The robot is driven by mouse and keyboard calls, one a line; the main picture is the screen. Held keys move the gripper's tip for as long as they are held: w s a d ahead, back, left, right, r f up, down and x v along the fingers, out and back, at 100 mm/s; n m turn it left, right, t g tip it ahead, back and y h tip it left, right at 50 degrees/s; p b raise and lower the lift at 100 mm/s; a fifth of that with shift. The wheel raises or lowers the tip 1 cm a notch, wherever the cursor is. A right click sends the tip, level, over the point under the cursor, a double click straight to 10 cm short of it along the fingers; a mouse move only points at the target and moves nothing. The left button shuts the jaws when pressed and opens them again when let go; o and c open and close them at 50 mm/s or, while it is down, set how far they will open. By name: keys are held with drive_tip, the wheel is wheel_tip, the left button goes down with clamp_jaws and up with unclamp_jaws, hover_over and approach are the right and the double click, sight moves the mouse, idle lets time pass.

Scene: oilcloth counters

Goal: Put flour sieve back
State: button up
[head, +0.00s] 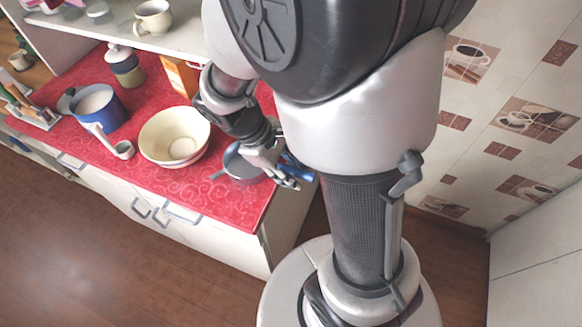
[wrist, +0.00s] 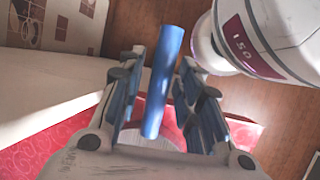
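The flour sieve appears to be the round grey-blue item (head: 241,166) at the counter's right end, partly hidden by my gripper. Its blue handle (head: 301,171) points right, past the counter edge. My gripper (head: 287,181) is over the sieve's handle side. In the wrist view, the blue handle (wrist: 164,62) lies between the two fingers of my gripper (wrist: 158,75). The fingers are apart, with a gap on the left of the handle and a narrower one on the right. A pale part of the sieve's round body shows below, mostly hidden by my gripper.
A cream bowl (head: 163,133) stands left of the sieve on the red counter (head: 190,190). An orange box (head: 180,76) stands behind, under a shelf (head: 120,36) with cups.

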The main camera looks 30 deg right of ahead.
drive_tip(key=shift+o, duration=0.3)
drive_tip(key=p+v, duration=0.5)
drive_tip(key=v, duration=0.7)
drive_tip(key=s+a+r+m+t+y, duration=0.2)
drive_tip(key=s+r+m+t+y, duration=0.2)
drive_tip(key=s+r, duration=0.5)
drive_tip(key=m+t, duration=0.2)
drive_tip(key=t, duration=0.1)
drive_tip(key=shift+s+a+m, duration=0.15)
drive_tip(key=shift+s+m, duration=0.15)
drive_tip(key=shift+m, duration=0.1)
